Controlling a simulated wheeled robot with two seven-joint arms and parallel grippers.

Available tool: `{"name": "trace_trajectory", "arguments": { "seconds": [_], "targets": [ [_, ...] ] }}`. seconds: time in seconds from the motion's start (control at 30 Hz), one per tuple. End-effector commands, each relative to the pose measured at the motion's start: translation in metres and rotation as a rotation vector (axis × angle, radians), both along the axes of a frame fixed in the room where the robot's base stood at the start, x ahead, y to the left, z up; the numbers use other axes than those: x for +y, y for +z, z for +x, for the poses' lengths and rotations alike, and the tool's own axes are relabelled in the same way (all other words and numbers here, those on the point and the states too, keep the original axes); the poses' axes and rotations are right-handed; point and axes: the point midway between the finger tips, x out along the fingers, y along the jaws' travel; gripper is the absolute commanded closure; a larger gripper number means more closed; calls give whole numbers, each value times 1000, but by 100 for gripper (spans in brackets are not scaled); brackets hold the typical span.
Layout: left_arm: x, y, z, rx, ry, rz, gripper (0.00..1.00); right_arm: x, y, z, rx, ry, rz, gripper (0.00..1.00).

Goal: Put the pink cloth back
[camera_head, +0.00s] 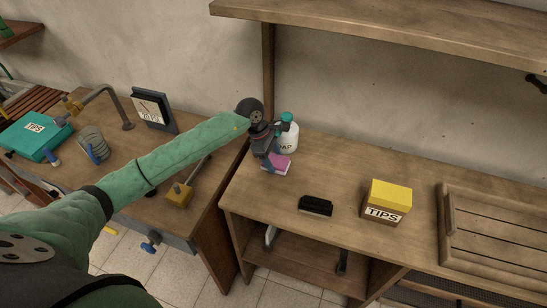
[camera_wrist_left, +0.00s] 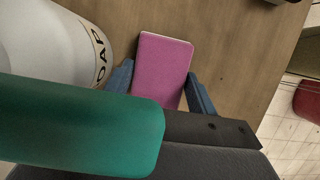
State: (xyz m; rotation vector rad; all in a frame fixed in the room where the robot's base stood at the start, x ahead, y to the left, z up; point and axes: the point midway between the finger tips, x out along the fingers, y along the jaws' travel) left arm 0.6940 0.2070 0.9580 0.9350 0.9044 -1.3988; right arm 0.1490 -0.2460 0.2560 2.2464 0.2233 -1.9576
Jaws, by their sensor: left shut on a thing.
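The pink cloth (camera_head: 276,164) is a flat, folded block at the left end of the right-hand wooden bench, in front of the soap bottle (camera_head: 289,137). My left gripper (camera_head: 268,162) points down over it. In the left wrist view the pink cloth (camera_wrist_left: 162,68) lies between the blue fingertips (camera_wrist_left: 160,85) of my left gripper, which is shut on it. The wooden surface shows behind the cloth; I cannot tell if the cloth touches it. The white soap bottle with its green top stands close beside the gripper in the left wrist view (camera_wrist_left: 50,45). My right gripper is not in view.
A black brush-like block (camera_head: 316,206) and a yellow-topped tips box (camera_head: 388,201) stand further right on the bench. A slatted wooden crate (camera_head: 447,225) is at the far right. A shelf (camera_head: 400,28) overhangs the back. The bench is clear between these things.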

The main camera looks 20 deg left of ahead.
Motion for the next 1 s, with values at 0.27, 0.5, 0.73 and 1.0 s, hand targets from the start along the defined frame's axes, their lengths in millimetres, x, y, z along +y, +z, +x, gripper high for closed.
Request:
{"name": "trace_trajectory", "arguments": {
  "seconds": [0.27,0.5,0.73,1.0],
  "targets": [
    [0,-2,0,0,0,0,60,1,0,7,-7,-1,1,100],
    [0,-2,0,0,0,0,20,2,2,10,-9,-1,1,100],
    [0,-2,0,0,0,0,20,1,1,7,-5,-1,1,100],
    [3,4,1,-1,-1,1,20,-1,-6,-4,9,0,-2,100]
  ]
}}
